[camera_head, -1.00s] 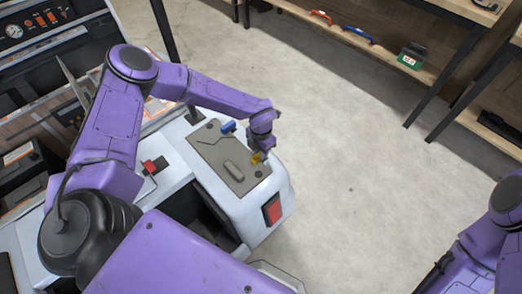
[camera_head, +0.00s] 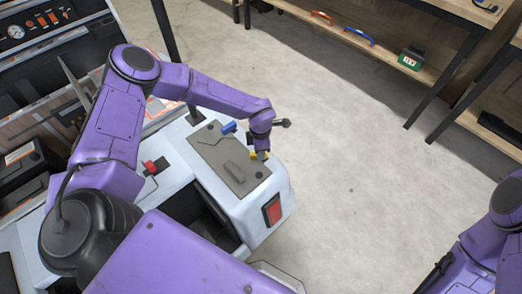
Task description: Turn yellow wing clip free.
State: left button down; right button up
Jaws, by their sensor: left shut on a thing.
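The yellow wing clip (camera_head: 261,156) is small and sits at the right edge of the grey panel (camera_head: 218,152) on the white cart (camera_head: 254,200). My left gripper (camera_head: 261,148) points down at the clip and is shut on it. The gripper's fingers hide part of the clip.
A red switch (camera_head: 150,167) sits on the cart left of the panel. A red tail light (camera_head: 272,209) is on the cart's corner. Shelves with a green box (camera_head: 411,58) stand at the back right. The floor (camera_head: 360,170) between is clear.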

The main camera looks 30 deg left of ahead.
pick_arm(q)
jog(key=m, duration=0.5)
jog(key=shift+w+a+m, duration=0.2)
jog(key=shift+w+m, duration=0.1)
jog(key=shift+w, duration=0.05)
jog(key=m, duration=0.5)
jog(key=shift+w+r+m, duration=0.1)
jog(key=shift+w+m, duration=0.2)
jog(key=c, duration=1)
grip_release()
jog(key=shift+o, duration=0.2)
jog(key=shift+r, duration=0.1)
notch_tip(320, 180, up, 10)
jog(key=shift+r, duration=0.15)
jog(key=shift+d, duration=0.15)
